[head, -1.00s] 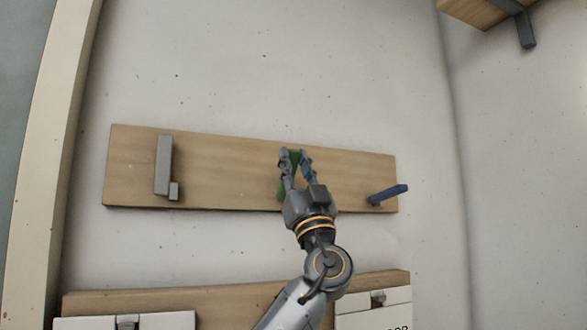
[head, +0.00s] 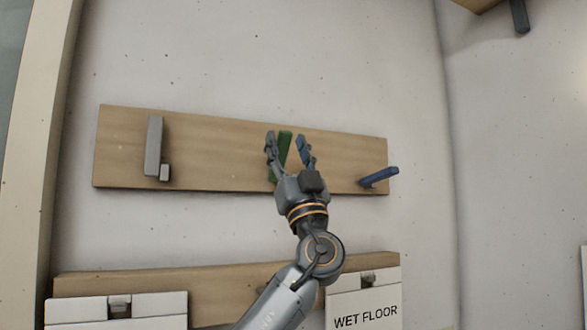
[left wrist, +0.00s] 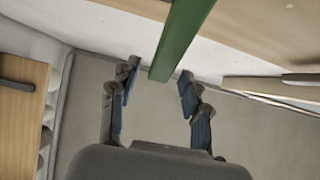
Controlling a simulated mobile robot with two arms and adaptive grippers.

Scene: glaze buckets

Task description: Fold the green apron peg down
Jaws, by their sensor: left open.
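The green apron peg (head: 285,146) is on the middle of a wooden wall board, leaning slightly and partly hidden behind my left gripper. My left gripper (head: 286,141) is open in front of it, with one finger on each side. In the left wrist view the peg (left wrist: 184,38) is a long green bar coming in from the top. My right gripper is out of view.
The wooden board (head: 215,160) also carries a grey upright peg (head: 154,146) at left and a blue peg (head: 379,177) sticking out at right. Below, a second board (head: 225,275) holds white signs, one reading WET FLOOR (head: 365,317). The wall above is clear.

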